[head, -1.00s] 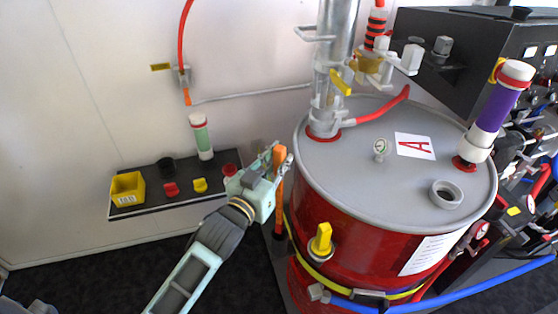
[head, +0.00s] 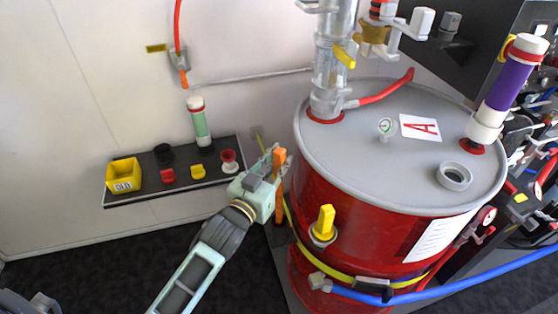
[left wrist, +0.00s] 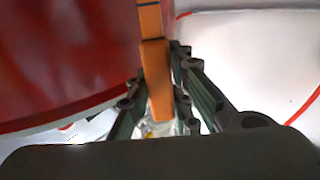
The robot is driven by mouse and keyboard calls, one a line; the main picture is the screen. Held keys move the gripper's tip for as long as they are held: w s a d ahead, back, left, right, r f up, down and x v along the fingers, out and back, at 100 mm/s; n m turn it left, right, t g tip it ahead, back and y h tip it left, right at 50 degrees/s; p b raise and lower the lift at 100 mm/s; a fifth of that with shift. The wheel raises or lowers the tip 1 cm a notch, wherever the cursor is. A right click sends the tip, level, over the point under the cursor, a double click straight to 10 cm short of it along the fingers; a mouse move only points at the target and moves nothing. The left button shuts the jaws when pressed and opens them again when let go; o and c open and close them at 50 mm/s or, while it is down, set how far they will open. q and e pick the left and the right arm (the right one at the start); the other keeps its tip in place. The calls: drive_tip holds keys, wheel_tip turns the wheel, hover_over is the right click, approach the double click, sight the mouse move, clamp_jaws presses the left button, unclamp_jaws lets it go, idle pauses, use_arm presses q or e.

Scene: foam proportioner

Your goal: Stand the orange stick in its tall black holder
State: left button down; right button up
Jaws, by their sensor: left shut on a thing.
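The orange stick (head: 279,211) is upright in my left gripper (head: 276,163), close beside the left side of the red drum. The gripper is shut on its upper part. The stick also shows in the left wrist view (left wrist: 153,65), between the dark fingers of the left gripper (left wrist: 165,92). A black cup-like holder (head: 163,153) stands at the back of the wall shelf, left of the gripper and apart from it. I cannot tell how tall it is or whether it is the stick's holder.
The shelf (head: 150,190) also bears a yellow box (head: 124,175), red and yellow pieces, a green-white bottle (head: 199,122) and a red-white piece (head: 230,161). The red drum (head: 370,215) with a yellow valve (head: 325,222) blocks the right side. Dark floor lies below the shelf.

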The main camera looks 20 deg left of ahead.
use_arm(q)
drive_tip(key=c, duration=1.5)
unclamp_jaws()
drive_tip(key=shift+f, duration=0.1)
drive_tip(key=shift+s, duration=0.2)
drive_tip(key=s, duration=0.3)
drive_tip(key=s+a, duration=0.1)
drive_tip(key=s, duration=0.3)
drive_tip(key=s+a, duration=0.1)
drive_tip(key=s, duration=0.3)
drive_tip(key=shift+s+a, duration=0.1)
drive_tip(key=shift+s, duration=0.15)
